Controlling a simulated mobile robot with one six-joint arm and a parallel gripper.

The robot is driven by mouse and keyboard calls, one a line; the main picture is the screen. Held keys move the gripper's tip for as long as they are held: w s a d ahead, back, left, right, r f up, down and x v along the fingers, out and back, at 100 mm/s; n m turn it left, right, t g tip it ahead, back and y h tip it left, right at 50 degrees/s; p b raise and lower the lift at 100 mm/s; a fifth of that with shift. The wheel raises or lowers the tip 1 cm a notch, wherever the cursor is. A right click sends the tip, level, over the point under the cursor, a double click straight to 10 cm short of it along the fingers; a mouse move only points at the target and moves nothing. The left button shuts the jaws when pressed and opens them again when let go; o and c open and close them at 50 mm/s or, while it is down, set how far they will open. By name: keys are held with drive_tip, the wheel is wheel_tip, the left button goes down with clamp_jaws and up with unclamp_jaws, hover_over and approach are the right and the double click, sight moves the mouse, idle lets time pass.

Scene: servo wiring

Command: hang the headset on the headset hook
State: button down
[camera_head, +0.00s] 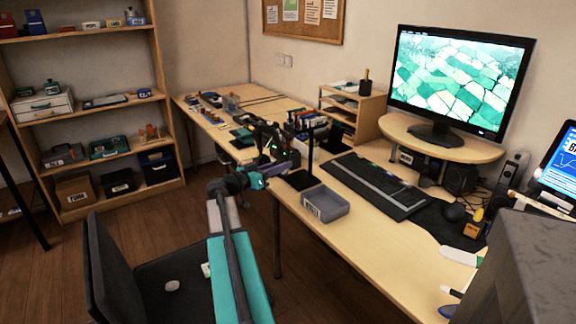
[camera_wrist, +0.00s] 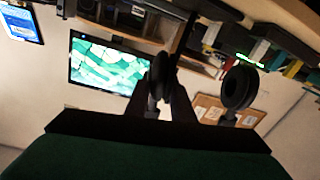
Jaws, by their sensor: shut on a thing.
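The black headset shows in the wrist view, with one round ear cup (camera_wrist: 238,88) at right and another cup (camera_wrist: 160,72) between the fingers. My gripper (camera_wrist: 164,92) is shut on the headset near that cup. In the head view my gripper (camera_head: 266,168) is at the desk's left edge, and the dark headset (camera_head: 264,136) is hard to separate from it. A black upright post (camera_head: 310,150) on a flat base stands just right of my gripper; it may be the headset hook, but its top shape is unclear. The headset appears apart from it.
A grey tray (camera_head: 325,203) sits in front of the post. A keyboard (camera_head: 375,185), a monitor (camera_head: 458,80) on a riser and a small shelf (camera_head: 352,115) stand to the right and behind. A black chair (camera_head: 110,270) is below left of my arm.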

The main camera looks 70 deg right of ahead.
drive_tip(key=s, duration=0.1)
drive_tip(key=s+g, duration=0.1)
drive_tip(key=s+d, duration=0.1)
drive_tip(key=shift+s+r+m+y, duration=0.1)
drive_tip(key=shift+r+m+y, duration=0.2)
drive_tip(key=shift+m+y, duration=0.1)
drive_tip(key=shift+s+d, duration=0.15)
drive_tip(key=shift+d, duration=0.05)
drive_tip(key=f+p+x, duration=0.1)
drive_tip(key=p+x, duration=0.5)
drive_tip(key=x, duration=0.3)
drive_tip(key=shift+s+d, duration=0.2)
drive_tip(key=shift+d, duration=0.05)
idle(1.5)
drive_tip(key=shift+s+d+f+b, duration=0.2)
drive_tip(key=shift+d+f+b, duration=0.25)
drive_tip(key=shift+b, duration=0.95)
drive_tip(key=shift+a, duration=0.1)
